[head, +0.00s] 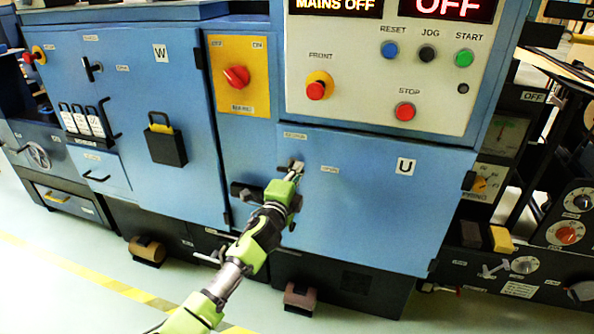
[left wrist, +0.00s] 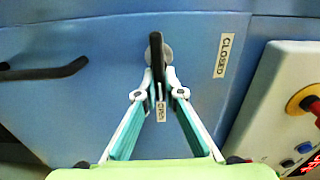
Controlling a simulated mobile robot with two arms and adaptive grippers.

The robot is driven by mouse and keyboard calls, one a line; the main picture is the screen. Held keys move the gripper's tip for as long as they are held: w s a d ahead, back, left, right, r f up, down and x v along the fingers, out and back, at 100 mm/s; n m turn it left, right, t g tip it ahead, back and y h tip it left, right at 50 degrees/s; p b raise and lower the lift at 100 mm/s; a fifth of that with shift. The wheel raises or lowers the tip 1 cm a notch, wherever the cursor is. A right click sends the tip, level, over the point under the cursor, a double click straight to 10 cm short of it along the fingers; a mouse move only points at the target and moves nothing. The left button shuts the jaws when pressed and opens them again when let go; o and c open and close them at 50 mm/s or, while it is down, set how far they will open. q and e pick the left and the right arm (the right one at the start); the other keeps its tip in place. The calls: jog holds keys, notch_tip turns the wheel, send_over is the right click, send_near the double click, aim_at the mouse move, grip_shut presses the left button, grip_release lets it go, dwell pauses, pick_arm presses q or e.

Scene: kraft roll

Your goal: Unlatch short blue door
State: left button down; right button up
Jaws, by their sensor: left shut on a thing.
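The short blue door (head: 375,210), marked U, is flush in the blue cabinet front. Its latch is a black lever (left wrist: 155,47) on a pale round pivot in the left wrist view. There the lever runs up and down the picture, in line with the OPEN label (left wrist: 161,111) below it, while the CLOSED label (left wrist: 226,55) is off to the right. My left gripper (head: 295,168) is at the door's upper left, shut on the lever. In the left wrist view its fingertips (left wrist: 160,92) are on both sides of the lever. My right gripper is not in view.
A dark bar handle (left wrist: 45,72) is on the door, left of the latch in the left wrist view. Above the door is a control panel (head: 345,65) with buttons. A tall door marked W (head: 150,110) is to the left. Open floor (head: 60,290) is in front.

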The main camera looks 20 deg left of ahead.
pick_arm(q)
jog(key=shift+m, duration=0.3)
jog(key=c, duration=2.1)
grip_release()
jog(key=shift+f, duration=0.1)
jog(key=shift+c, duration=0.2)
jog(key=s, duration=1.2)
jog(key=shift+a, duration=0.15)
